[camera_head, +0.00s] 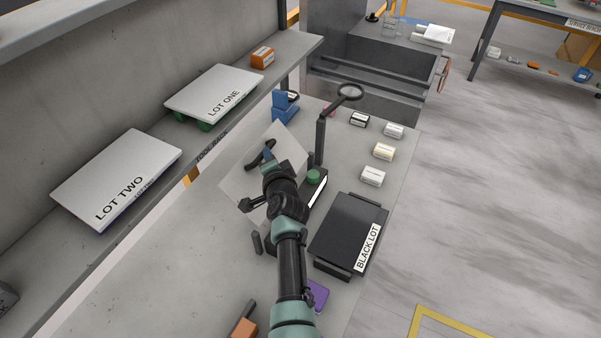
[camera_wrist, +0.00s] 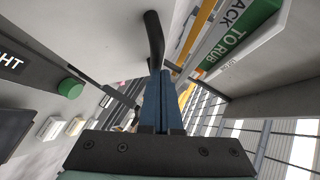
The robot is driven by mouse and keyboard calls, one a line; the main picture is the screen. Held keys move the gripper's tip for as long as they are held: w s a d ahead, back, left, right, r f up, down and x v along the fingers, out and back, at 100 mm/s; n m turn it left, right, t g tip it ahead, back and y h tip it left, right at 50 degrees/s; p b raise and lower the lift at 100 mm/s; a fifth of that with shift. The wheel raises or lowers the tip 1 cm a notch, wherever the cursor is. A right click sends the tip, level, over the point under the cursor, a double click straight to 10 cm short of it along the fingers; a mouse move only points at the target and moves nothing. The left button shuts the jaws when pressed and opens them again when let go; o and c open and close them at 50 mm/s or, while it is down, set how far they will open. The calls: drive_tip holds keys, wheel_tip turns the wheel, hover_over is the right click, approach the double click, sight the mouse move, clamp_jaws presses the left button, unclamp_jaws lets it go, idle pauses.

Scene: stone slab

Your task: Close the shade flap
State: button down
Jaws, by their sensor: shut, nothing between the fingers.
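The shade flap looks to be the pale, tilted panel (camera_head: 292,142) in the middle of the head view, with a black bar handle (camera_head: 258,158) on its face. In the wrist view the panel (camera_wrist: 85,25) fills the upper left, and the curved black handle (camera_wrist: 153,38) comes down close to my fingertips. My gripper (camera_head: 267,154) is in front of the panel at the handle; its blue fingers (camera_wrist: 160,80) are shut together with nothing between them. I cannot tell whether the fingertips touch the handle. My arm hides the panel's lower part.
A green knob (camera_head: 313,176) and a post with a ring (camera_head: 350,92) stand right of the panel. A black lot case (camera_head: 345,228) lies nearer. Small boxes (camera_head: 384,151) line the slab's right side. A shelf (camera_head: 225,132) holding two lot boards runs along the left.

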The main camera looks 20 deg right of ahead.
sight(246, 161)
drive_tip(key=w+a+f+b, duration=0.2)
drive_tip(key=w+b, duration=0.1)
drive_tip(key=w+a+f+b, duration=0.1)
drive_tip(key=b, duration=0.1)
drive_tip(key=shift+w+a+f, duration=0.1)
drive_tip(key=shift+w+a, duration=0.05)
drive_tip(key=shift+w, duration=0.15)
drive_tip(key=shift+w+a+f+b, duration=0.6)
drive_tip(key=shift+w+f+b, duration=0.15)
drive_tip(key=shift+b, duration=0.3)
drive_tip(key=shift+r, duration=0.2)
